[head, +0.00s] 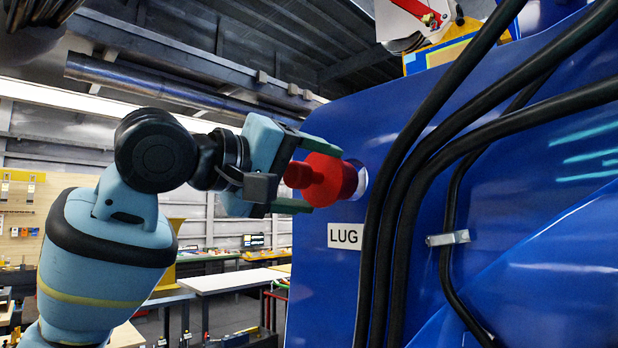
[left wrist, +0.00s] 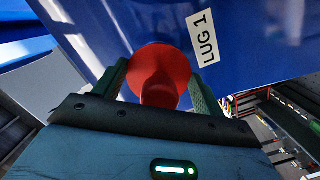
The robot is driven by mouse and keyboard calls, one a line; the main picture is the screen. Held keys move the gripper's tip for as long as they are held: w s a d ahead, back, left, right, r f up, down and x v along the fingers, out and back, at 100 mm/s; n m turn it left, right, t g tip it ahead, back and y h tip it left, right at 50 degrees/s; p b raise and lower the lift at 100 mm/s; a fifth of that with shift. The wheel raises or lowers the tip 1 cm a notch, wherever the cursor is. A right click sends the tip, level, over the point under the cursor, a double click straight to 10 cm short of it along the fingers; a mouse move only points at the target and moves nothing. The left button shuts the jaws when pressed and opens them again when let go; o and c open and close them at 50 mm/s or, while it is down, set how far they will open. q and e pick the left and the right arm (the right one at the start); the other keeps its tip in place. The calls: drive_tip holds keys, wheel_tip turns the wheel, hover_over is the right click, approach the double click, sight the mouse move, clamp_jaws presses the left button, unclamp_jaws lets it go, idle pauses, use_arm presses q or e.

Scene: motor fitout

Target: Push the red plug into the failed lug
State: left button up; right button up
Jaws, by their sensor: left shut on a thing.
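The red plug (head: 325,180) is held between the green fingers of my left gripper (head: 318,177), its wide end against or very near the blue panel. A pale ring of the lug (head: 362,178) shows just right of the plug; the plug hides the rest of the opening. How deep the plug sits I cannot tell. In the left wrist view the plug (left wrist: 158,75) lies between both fingers, with the blue panel right behind it. A white label (head: 344,236) below reads "LUG"; in the left wrist view it reads "LUG 1" (left wrist: 203,38). My right gripper is not in view.
Thick black cables (head: 425,150) run down the blue panel (head: 530,190) just right of the lug. A small metal clamp (head: 448,238) holds a thinner cable. Work tables (head: 232,280) stand in the background at the left, well away from the gripper.

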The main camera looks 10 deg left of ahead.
sight(322, 178)
use_arm(q)
drive_tip(key=shift+a+r+x, duration=0.1)
drive_tip(key=shift+x, duration=1.4)
drive_tip(key=shift+a+r+x, duration=0.1)
drive_tip(key=shift+x, duration=1.35)
drive_tip(key=o, duration=1.2)
drive_tip(key=shift+w, duration=0.25)
drive_tip(key=shift+c, duration=0.2)
drive_tip(key=shift+s, duration=0.1)
drive_tip(key=v, duration=0.7)
drive_tip(key=shift+s+a, duration=0.2)
drive_tip(key=shift+a, duration=0.05)
